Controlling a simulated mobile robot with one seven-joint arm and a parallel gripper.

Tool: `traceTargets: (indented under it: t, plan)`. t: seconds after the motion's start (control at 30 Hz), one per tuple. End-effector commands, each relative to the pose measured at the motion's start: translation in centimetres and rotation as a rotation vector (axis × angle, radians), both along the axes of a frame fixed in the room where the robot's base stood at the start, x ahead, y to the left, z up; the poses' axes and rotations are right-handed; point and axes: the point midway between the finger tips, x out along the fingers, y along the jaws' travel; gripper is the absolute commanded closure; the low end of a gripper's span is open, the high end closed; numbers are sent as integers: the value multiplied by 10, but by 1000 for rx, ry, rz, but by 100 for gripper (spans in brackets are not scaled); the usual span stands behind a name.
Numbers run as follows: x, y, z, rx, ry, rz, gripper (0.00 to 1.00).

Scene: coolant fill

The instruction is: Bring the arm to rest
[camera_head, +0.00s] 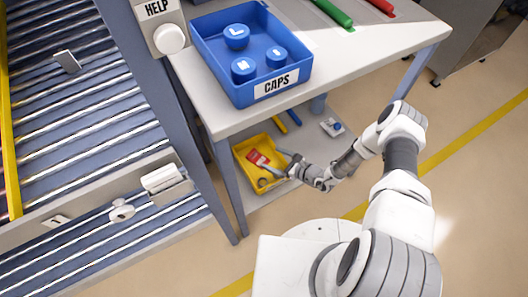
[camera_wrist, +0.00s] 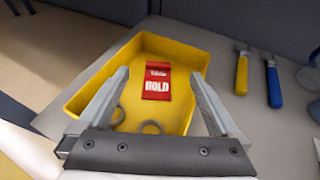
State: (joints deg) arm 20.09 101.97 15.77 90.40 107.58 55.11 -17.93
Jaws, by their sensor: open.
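My gripper (camera_wrist: 160,98) is open, with its two fingers apart and nothing between them. In the wrist view the fingers reach over a yellow tray (camera_wrist: 196,47). A red HOLD tag (camera_wrist: 157,82) lies flat in the tray, seen between the fingers, and two grey rings lie nearer the gripper. In the head view my arm reaches down to the lower shelf, and my gripper (camera_head: 284,163) is at the right side of the yellow tray (camera_head: 243,183). The red tag (camera_head: 257,157) shows there too. How high the fingertips are above the tray is hard to tell.
Yellow-handled (camera_wrist: 242,75) and blue-handled (camera_wrist: 273,86) tools lie right of the tray on the shelf. The tabletop (camera_head: 345,50) above holds a blue CAPS bin (camera_head: 217,68) with three caps. A table leg (camera_head: 228,190) stands left of the tray, beside a roller conveyor (camera_head: 75,100).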

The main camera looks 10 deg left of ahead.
Motion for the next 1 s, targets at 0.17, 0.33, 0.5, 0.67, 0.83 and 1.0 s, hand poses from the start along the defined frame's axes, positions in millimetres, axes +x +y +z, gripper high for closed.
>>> traceTargets:
  t: [0.17, 0.33, 0.5, 0.67, 0.83, 1.0]
  plan:
    - [-7, -13, 6, -1, 0, 0, 1]
    - [-9, -14, 6, 0, -1, 0, 1]
    - [-8, -14, 6, 0, -1, 0, 1]
    - [-8, -14, 6, 0, 0, 0, 1]
    - [-8, -14, 6, 0, 0, 0, 1]
    - [-8, -14, 6, -1, 1, 0, 1]
